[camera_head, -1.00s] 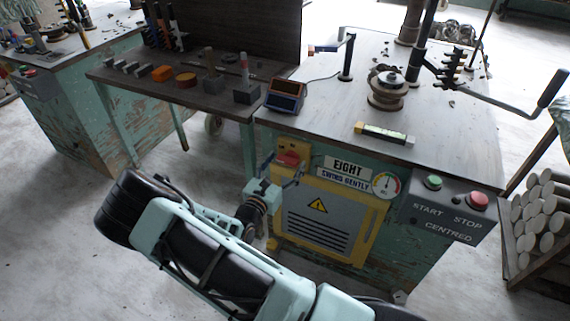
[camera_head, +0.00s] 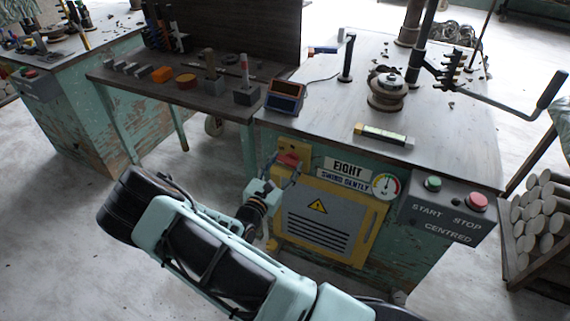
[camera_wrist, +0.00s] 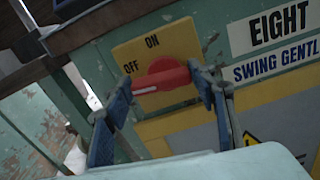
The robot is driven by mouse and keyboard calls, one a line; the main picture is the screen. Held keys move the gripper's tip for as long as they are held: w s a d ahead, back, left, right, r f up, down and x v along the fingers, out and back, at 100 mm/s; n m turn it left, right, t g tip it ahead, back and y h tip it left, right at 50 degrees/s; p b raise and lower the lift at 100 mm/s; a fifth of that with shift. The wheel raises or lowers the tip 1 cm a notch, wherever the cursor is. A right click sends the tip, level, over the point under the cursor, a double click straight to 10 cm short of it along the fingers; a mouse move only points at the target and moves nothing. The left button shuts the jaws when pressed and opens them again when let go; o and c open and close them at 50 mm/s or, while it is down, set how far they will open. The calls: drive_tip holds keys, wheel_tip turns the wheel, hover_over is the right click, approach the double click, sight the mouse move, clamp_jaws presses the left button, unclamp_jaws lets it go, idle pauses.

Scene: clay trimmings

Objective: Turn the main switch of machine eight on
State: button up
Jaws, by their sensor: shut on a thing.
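The main switch is a red knob with a bar handle (camera_wrist: 165,77), on a yellow plate (camera_wrist: 185,40) marked ON at the top and OFF at the left. A white mark on the handle's left end points left, close to the OFF side. My gripper (camera_wrist: 162,84) has one blue finger at each end of the handle and is shut on it. In the head view my gripper (camera_head: 282,169) reaches up to the red switch (camera_head: 288,160), partly hidden by the fingers. The plate is on the green cabinet (camera_head: 405,265) beside the EIGHT sign (camera_head: 348,167).
Below the switch is a yellow-framed vent panel (camera_head: 320,219) with a warning sign. A gauge (camera_head: 386,186), a green START button (camera_head: 433,184) and a red STOP button (camera_head: 477,201) are to the right. A dark bench (camera_head: 225,100) stands at the left.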

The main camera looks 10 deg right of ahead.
drive_tip(key=m, duration=0.4)
drive_tip(key=shift+d+r+p, duration=0.1)
drive_tip(key=shift+p, duration=0.2)
drive_tip(key=m, duration=0.4)
drive_tip(key=shift+s+d, duration=0.1)
drive_tip(key=m+b, duration=0.1)
drive_tip(key=m, duration=0.3)
drive_tip(key=shift+s+d, duration=0.1)
drive_tip(key=shift+d+m+b, duration=0.1)
drive_tip(key=shift+m+b, duration=0.55)
drive_tip(key=shift+m, duration=1.55)
drive_tip(key=shift+s, duration=0.1)
drive_tip(key=o, duration=1.2)
drive_tip(key=shift+c, duration=0.2)
drive_tip(key=v, duration=1.2)
